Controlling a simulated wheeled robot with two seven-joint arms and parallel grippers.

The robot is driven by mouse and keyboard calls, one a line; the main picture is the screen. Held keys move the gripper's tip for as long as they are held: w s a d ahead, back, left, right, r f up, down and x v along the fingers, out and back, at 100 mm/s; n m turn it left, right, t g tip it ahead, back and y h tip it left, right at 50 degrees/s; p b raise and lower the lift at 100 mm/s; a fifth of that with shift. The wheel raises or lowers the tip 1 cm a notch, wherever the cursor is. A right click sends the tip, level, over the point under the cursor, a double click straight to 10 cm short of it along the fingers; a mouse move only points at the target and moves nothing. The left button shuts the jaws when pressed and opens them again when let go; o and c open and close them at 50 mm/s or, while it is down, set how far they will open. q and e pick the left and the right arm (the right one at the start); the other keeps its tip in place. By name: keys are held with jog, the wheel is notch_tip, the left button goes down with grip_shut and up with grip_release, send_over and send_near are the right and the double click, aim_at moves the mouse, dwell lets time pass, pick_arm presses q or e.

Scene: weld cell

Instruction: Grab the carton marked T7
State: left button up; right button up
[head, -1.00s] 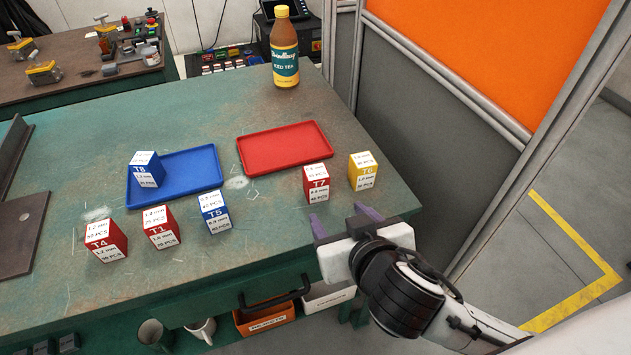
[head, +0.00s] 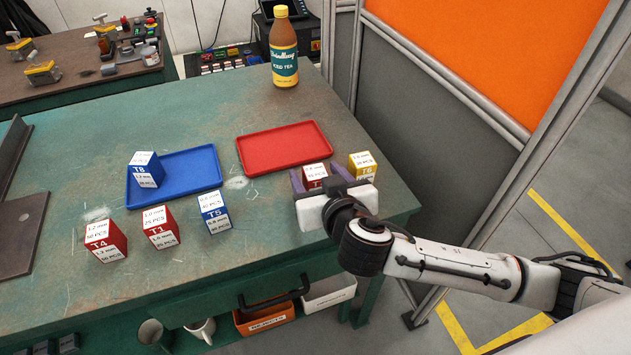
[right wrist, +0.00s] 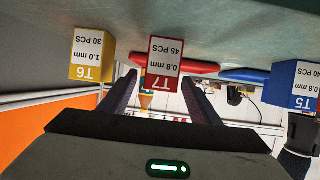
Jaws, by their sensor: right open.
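The red and white carton marked T7 (head: 315,173) stands on the green table in front of the red tray; my right gripper hides its lower part in the head view. My right gripper (head: 324,180) is open, its two purple fingers at either side of the carton in that view. In the right wrist view, carton T7 (right wrist: 161,62) appears upside down between the two finger tips (right wrist: 159,80), with a gap on each side. I cannot tell how far the fingers reach along it. My left gripper is not in view.
The yellow T6 carton (head: 362,166) stands close to the right of T7. The red tray (head: 283,147) behind is empty. The blue tray (head: 190,178) holds carton T8 (head: 146,170). Cartons T5 (head: 214,212), T1 (head: 160,228) and T4 (head: 105,241) stand left. A tea bottle (head: 284,55) stands at the back.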

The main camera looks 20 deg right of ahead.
jog(key=shift+w+f, duration=0.2)
jog(key=shift+w, duration=0.15)
jog(key=shift+c, duration=0.3)
jog(key=c, duration=1.1)
jog(key=shift+r, duration=0.15)
